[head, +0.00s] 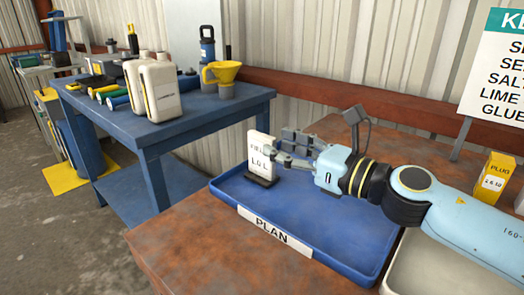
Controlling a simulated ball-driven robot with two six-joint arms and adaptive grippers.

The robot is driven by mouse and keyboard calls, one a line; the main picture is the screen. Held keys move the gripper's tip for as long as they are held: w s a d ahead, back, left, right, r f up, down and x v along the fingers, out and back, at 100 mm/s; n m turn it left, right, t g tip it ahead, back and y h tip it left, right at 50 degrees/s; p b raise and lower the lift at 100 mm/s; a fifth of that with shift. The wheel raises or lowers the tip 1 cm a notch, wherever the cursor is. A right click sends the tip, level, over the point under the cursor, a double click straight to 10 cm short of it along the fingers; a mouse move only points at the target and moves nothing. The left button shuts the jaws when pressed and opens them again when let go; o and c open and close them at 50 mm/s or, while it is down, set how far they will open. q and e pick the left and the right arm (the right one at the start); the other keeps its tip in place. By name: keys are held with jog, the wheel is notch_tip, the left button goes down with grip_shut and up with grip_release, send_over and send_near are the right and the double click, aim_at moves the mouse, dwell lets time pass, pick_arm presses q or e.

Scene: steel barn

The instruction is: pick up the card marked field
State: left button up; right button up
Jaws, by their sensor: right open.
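The white card (261,151) stands upright in a small dark holder (261,181) at the far left part of the blue tray (335,237). Its upper line looks like "FIELD", partly covered by a fingertip, with smaller writing below. The tray carries a label (262,229) reading "PLAN". My right gripper (281,149) reaches in from the right over the tray. Its jaws are open, with the fingertips at the card's right edge; whether they touch it I cannot tell. My left gripper is not in view.
A rusty brown table (190,243) bears the tray. A pale tray (435,272) and a yellow box (493,178) marked "PLUG" are at the right. A sign (496,68) stands behind. A blue table (180,122) with jugs and a yellow funnel (222,72) is beyond.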

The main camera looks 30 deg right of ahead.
aim_at(250, 133)
jog(key=shift+w+a, duration=0.15)
jog(key=shift+w, duration=0.1)
jog(key=x, duration=0.1)
jog(key=p+x, duration=0.1)
jog(key=x, duration=0.2)
jog(key=shift+w+r, duration=0.15)
jog(key=shift+w, duration=0.1)
jog(key=shift+w+p, duration=0.3)
jog(key=shift+w, duration=0.1)
grip_shut()
